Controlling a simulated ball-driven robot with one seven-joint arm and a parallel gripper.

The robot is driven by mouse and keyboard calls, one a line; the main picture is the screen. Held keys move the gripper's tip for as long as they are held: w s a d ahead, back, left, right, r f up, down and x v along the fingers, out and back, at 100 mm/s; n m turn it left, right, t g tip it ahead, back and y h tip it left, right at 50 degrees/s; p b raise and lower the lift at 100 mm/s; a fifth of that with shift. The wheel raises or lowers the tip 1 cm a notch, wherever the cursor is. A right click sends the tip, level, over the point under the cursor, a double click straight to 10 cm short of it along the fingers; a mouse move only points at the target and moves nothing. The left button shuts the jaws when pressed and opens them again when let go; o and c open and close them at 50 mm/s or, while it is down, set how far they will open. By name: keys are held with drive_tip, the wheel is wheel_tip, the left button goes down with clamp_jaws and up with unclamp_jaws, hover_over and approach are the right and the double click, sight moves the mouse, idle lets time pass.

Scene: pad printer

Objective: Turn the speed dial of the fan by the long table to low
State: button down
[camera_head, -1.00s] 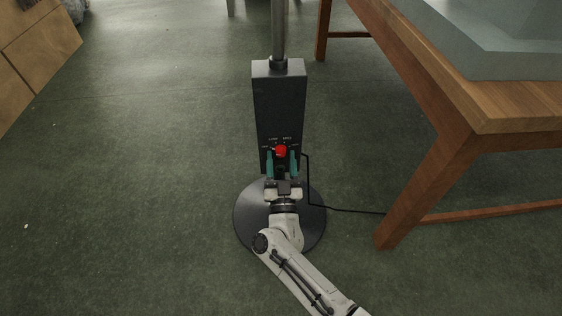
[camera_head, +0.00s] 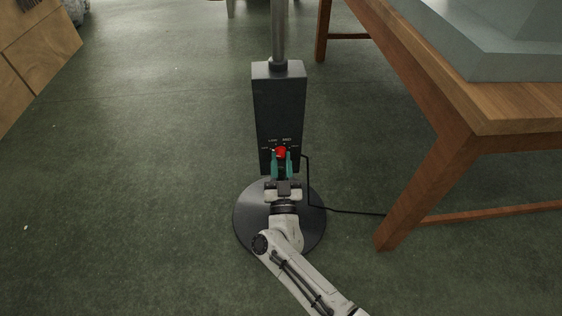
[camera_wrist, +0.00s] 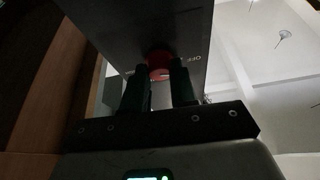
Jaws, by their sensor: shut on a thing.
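The fan's black control box (camera_head: 279,100) stands on a pole over a round black base (camera_head: 244,217), left of the long table (camera_head: 500,117). The red speed dial (camera_head: 281,152) is low on the front of the box. My gripper (camera_head: 281,162) reaches it from the near side, its two teal fingers shut on the dial's sides. In the wrist view the dial (camera_wrist: 160,64) sits between the dark fingertips of my gripper (camera_wrist: 160,80), with a pale mark on it and an OFF label to its right. The other labels are too small or hidden to read.
A black cord (camera_head: 345,210) runs from the box to the right past the table's near leg (camera_head: 408,200). A wooden cabinet (camera_head: 35,55) stands at the far left. The green floor left of the fan is clear.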

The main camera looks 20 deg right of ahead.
drive_tip(key=shift+m, duration=0.3)
drive_tip(key=m+g+h, duration=0.1)
drive_tip(key=m, duration=0.2)
drive_tip(key=m+h, duration=0.2)
drive_tip(key=m, duration=0.1)
drive_tip(key=shift+a+r+g, duration=0.1)
drive_tip(key=shift+a+g, duration=0.1)
drive_tip(key=shift+g, duration=0.2)
drive_tip(key=m+g, duration=0.1)
drive_tip(key=m, duration=0.2)
drive_tip(key=m+g+h+p, duration=0.1)
drive_tip(key=m, duration=0.2)
drive_tip(key=shift+m+h, duration=0.3)
drive_tip(key=shift+g, duration=0.4)
drive_tip(key=c, duration=0.9)
unclamp_jaws()
drive_tip(key=p+v, duration=0.2)
drive_tip(key=v, duration=0.8)
drive_tip(key=shift+s+a+p, duration=0.3)
drive_tip(key=shift+p, duration=0.05)
